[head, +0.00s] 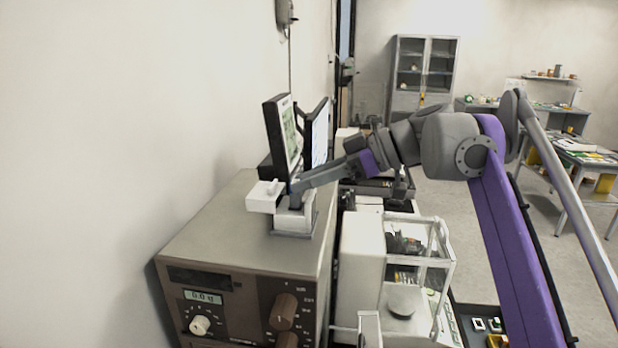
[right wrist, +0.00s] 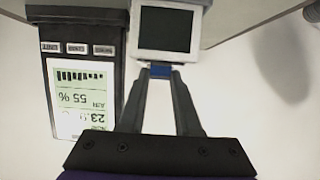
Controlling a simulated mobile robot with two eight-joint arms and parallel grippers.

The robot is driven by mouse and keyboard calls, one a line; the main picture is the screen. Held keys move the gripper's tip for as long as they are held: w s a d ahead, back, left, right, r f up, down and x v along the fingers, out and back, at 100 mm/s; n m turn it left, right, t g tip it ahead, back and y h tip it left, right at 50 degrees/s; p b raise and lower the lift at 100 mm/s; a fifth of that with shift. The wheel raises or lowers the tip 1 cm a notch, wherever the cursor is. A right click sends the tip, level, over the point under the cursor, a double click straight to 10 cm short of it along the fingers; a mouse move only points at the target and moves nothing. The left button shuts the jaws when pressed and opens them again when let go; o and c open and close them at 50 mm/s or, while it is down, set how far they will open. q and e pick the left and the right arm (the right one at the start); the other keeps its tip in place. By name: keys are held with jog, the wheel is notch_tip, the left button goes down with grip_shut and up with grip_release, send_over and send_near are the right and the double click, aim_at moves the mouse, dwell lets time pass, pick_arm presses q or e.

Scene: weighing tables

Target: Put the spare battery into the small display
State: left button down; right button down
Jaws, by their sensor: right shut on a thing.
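My right gripper (head: 294,187) reaches in from the right over the brown instrument. In the right wrist view its fingertips (right wrist: 161,74) are shut on a small blue piece, the spare battery (right wrist: 160,71), mostly hidden between them. The small display (right wrist: 166,27), white-framed with a blank grey screen, is straight ahead of the fingertips. The battery's front is at the display's edge; I cannot tell whether it is touching or partly inside. In the head view, a white block-like device (head: 265,197) is beside the fingertips. My left gripper is not in view.
A brown instrument (head: 240,235) with knobs stands against the wall. Dark-framed panels (head: 283,135) stand close behind my gripper. A black meter (right wrist: 80,85) reading 55 % is beside the display. A glass-sided balance (head: 400,300) is to the right. Open floor lies farther right.

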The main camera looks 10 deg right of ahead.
jog(key=shift+f, duration=0.8)
jog(key=shift+c, duration=0.2)
grip_release()
